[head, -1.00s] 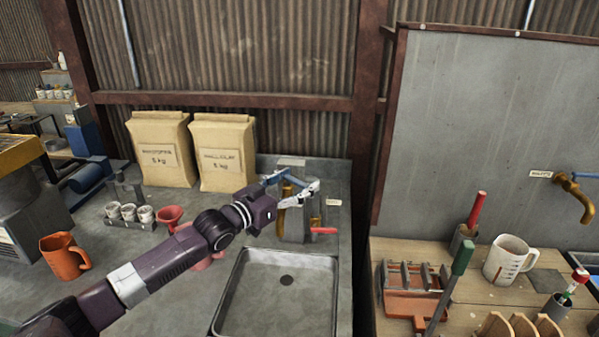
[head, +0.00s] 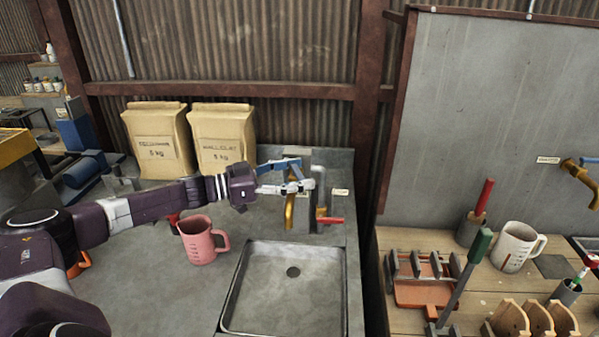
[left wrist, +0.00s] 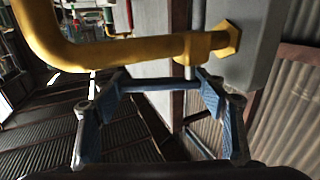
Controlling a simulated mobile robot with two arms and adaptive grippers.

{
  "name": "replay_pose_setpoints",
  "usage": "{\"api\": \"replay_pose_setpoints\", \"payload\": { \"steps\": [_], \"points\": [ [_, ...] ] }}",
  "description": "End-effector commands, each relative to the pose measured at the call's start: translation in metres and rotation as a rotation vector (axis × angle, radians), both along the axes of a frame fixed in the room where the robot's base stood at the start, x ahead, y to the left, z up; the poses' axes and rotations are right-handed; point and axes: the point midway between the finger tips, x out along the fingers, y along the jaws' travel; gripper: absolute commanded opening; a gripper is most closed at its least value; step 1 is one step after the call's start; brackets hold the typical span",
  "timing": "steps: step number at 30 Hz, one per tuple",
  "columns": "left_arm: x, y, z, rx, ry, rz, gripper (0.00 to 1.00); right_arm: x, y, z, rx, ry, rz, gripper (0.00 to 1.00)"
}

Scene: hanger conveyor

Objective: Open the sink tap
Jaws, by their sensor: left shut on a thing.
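The yellow spout (left wrist: 120,55) crosses the top of the left wrist view. My left gripper (head: 297,174) is at the tap, above the spout, with its fingers spread around a short blue bar. The sink basin (head: 292,318) lies below, empty. My right gripper is not in view.
A pink mug (head: 202,242) stands left of the basin, under my left arm. Two paper sacks (head: 158,142) stand behind. A wooden bench to the right holds a white jug (head: 512,247) and a reddish rack (head: 420,294). A second brass tap (head: 578,178) is at far right.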

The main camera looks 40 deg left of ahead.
Motion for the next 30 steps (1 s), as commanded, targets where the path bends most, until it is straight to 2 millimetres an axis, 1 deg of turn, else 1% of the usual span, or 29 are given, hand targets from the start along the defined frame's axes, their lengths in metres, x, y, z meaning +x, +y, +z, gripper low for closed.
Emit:
{"api": "replay_pose_setpoints", "payload": {
  "steps": [1, 9, 22, 23, 27, 30],
  "points": [
    [0.0009, 0.0017, 0.0025, 0.002, -0.005, -0.011, 0.22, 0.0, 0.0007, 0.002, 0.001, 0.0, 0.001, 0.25],
    [-0.0008, 0.002, 0.0018, 0.001, -0.005, -0.061, 0.22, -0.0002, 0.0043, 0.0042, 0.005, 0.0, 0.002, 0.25],
    [-0.0011, 0.0016, 0.002, 0.001, -0.007, -0.068, 0.22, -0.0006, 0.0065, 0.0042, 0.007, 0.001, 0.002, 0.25],
    [-0.0011, 0.0016, 0.0021, 0.0, -0.006, -0.068, 0.69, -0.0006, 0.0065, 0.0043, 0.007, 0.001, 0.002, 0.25],
    [-0.0012, 0.0015, 0.0019, 0.001, -0.006, -0.068, 0.84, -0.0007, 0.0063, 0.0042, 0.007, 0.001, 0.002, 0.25],
    [-0.0014, 0.0014, 0.0014, 0.0, -0.005, -0.068, 0.84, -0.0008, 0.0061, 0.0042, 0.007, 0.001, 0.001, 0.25]
  ]
}}
